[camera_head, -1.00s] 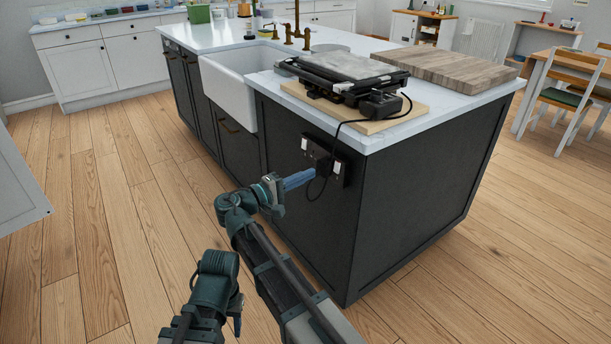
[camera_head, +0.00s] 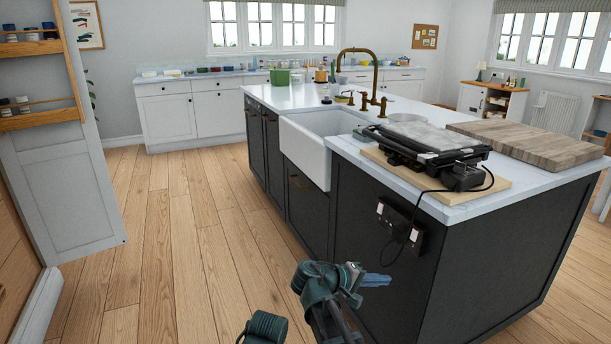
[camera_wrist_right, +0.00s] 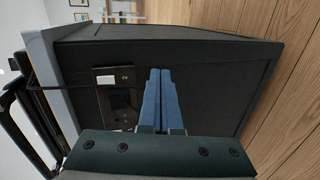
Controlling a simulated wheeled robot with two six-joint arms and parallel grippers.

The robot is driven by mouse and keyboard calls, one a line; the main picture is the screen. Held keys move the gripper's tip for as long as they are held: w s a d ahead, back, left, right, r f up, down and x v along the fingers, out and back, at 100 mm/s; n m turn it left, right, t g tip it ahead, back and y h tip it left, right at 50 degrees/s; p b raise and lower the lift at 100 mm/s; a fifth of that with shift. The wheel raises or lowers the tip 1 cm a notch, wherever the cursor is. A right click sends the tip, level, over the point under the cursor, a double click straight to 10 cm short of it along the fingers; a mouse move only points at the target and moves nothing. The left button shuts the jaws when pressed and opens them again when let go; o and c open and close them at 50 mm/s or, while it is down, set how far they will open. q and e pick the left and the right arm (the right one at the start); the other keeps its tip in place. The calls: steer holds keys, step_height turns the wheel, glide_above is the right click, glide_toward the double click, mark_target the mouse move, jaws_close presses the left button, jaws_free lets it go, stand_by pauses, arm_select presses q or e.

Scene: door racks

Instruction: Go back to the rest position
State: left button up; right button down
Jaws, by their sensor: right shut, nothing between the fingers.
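My right gripper (camera_head: 376,280) is at the lower middle of the head view, its blue fingers shut and empty, pointing right toward the dark side of the kitchen island (camera_head: 480,265). In the right wrist view the shut blue fingers (camera_wrist_right: 160,75) lie side by side in front of the island panel, beside a wall socket (camera_wrist_right: 118,95). Contact with the panel cannot be told. A dark arm part of mine shows at the bottom edge of the head view. My left gripper does not show.
The socket (camera_head: 401,227) has a black cable running up to a grill (camera_head: 425,150) on a wooden board. A chopping board (camera_head: 525,142) lies beside it. An open door with racks (camera_head: 65,190) stands at the left. The wooden floor (camera_head: 190,235) between is clear.

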steer(key=s+a+f+m+g+y, duration=0.2)
steer(key=s+a+f+g+y, duration=0.15)
steer(key=s+f+y, duration=0.85)
steer(key=s+a+f+n, duration=0.1)
steer(key=s+a, duration=0.3)
steer(key=a, duration=0.4)
steer(key=s+a+f+n, duration=0.1)
steer(key=s+a+n, duration=0.1)
steer(key=s+a, duration=0.35)
step_height(320, 180, up, 28)
steer(key=w+a+p, duration=0.1)
steer(key=p, duration=2.7)
steer(key=shift+w+a+r+p, duration=0.25)
steer(key=shift+w+a+p, duration=0.05)
steer(key=shift+w+a, duration=0.1)
steer(key=shift+g, duration=0.25)
